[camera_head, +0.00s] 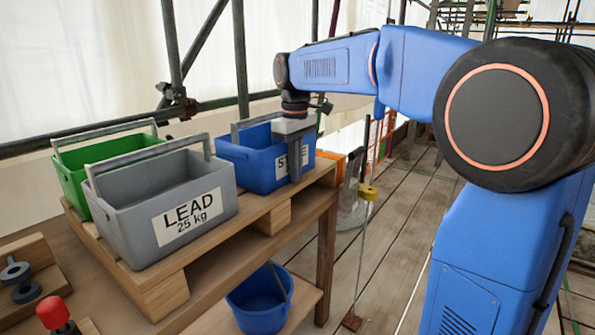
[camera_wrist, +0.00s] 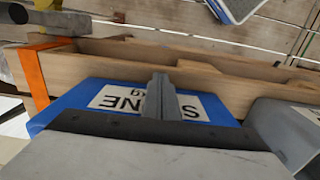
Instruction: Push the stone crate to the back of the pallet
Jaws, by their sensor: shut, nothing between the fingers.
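The stone crate (camera_head: 248,165) is a blue open crate with a grey handle and a white label. It stands at the right end of the wooden pallet (camera_head: 262,217) on the table. In the wrist view the crate (camera_wrist: 75,100) shows its label upside down, partly covered by my fingers. My gripper (camera_head: 294,178) points down at the crate's labelled front face, with its fingers shut and empty. In the wrist view the gripper (camera_wrist: 160,97) is in front of the label. I cannot tell whether the fingers touch the crate.
A grey LEAD 25 kg crate (camera_head: 165,215) stands left of the stone crate, with a green crate (camera_head: 75,175) behind it. A blue bucket (camera_head: 258,300) sits on a lower shelf. Scaffold poles (camera_head: 240,60) run behind the pallet. Plank flooring (camera_head: 400,200) lies to the right.

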